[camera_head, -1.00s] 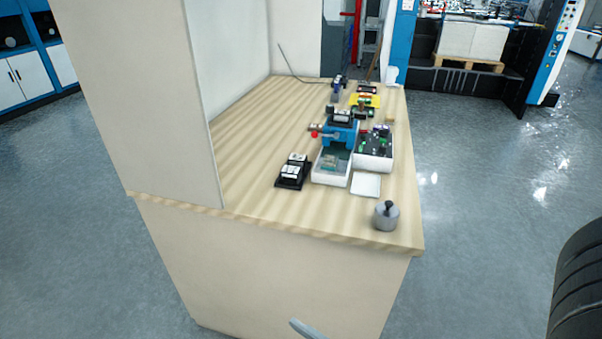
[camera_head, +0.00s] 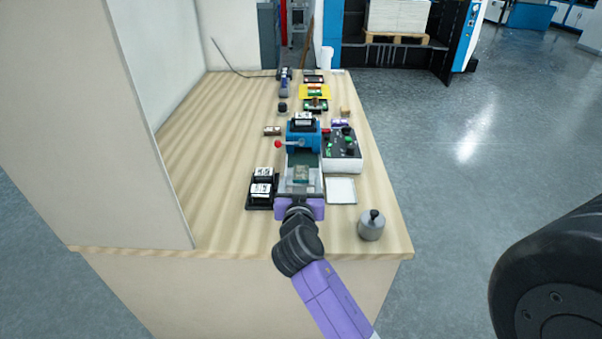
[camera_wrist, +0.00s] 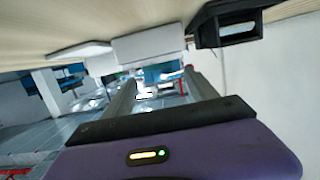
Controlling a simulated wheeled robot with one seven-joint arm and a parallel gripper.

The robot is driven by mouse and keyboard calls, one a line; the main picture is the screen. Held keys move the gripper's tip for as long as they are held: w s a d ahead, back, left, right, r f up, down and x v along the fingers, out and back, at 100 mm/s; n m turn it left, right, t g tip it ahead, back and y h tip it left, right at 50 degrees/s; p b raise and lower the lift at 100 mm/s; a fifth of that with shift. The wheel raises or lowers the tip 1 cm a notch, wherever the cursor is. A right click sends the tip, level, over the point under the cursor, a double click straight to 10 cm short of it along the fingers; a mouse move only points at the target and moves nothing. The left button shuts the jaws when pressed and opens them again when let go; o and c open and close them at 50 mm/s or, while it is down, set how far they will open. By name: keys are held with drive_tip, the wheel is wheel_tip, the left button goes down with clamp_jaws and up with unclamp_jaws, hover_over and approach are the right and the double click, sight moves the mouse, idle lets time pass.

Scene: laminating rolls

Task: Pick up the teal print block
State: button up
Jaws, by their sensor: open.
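The teal print block (camera_head: 302,174) sits in the white-edged tray (camera_head: 317,186) at the front of the blue press (camera_head: 303,138) on the wooden bench. My gripper (camera_head: 300,190), with its purple body, is at the near end of this tray, in line with the block. The two fingers show in the wrist view (camera_wrist: 162,85), apart and with nothing held between them. In the wrist view I cannot make out the teal block; a white box-like end, likely the tray's, shows beyond the fingers.
A black holder (camera_head: 262,190) with white-topped blocks stands left of the tray. A white plate (camera_head: 341,191) and a grey knobbed weight (camera_head: 371,226) lie to the right. A control box (camera_head: 342,150) stands beside the press. A tall cream panel (camera_head: 110,130) borders the bench's left.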

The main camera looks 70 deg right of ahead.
sight(301, 174)
drive_tip(key=p+x, duration=0.1)
drive_tip(key=x, duration=0.5)
drive_tip(key=shift+f+p, duration=0.2)
drive_tip(key=shift+p, duration=0.2)
drive_tip(key=c, duration=1.5)
drive_tip(key=shift+o, duration=0.2)
drive_tip(key=shift+r, duration=0.1)
